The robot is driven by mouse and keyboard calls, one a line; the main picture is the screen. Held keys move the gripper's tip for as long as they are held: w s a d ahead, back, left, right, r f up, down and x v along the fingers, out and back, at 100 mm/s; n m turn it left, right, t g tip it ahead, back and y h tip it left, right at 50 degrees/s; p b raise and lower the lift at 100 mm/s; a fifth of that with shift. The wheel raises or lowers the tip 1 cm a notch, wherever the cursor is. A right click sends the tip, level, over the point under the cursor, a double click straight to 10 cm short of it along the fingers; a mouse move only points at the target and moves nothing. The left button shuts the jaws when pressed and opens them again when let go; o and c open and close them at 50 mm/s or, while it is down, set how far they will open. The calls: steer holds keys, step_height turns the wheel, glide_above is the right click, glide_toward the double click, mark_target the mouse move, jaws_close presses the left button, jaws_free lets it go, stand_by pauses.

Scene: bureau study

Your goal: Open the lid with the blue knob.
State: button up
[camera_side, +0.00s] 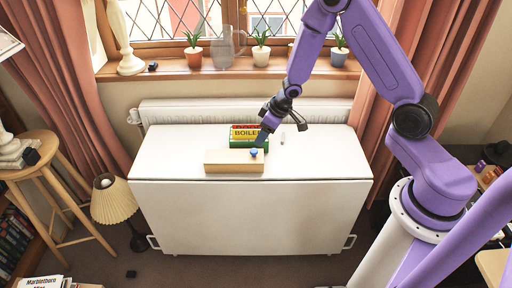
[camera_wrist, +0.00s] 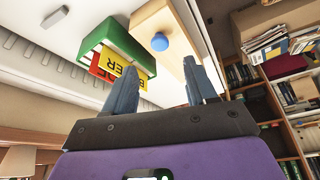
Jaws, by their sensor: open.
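A long, low pale wooden box (camera_side: 225,161) sits on the white table, and its top looks closed. The blue knob (camera_side: 253,153) stands on top near its right end. In the wrist view the box (camera_wrist: 185,22) and the blue knob (camera_wrist: 159,42) lie ahead of the fingers. My gripper (camera_side: 272,134) is just above and behind the knob end of the box. In the wrist view its two fingers (camera_wrist: 160,68) are spread apart with nothing between them. They do not appear to touch the knob. I cannot make out the lid's seam.
A green holder (camera_wrist: 122,38) with red and yellow BOILER-labelled items stands close behind the box. A small pale object (camera_side: 283,137) lies to the right of it. The white table (camera_side: 320,165) is clear to the right and left. A radiator (camera_side: 200,111) runs behind.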

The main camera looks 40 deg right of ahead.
mark_target(254, 150)
steer(key=shift+x, duration=3.9)
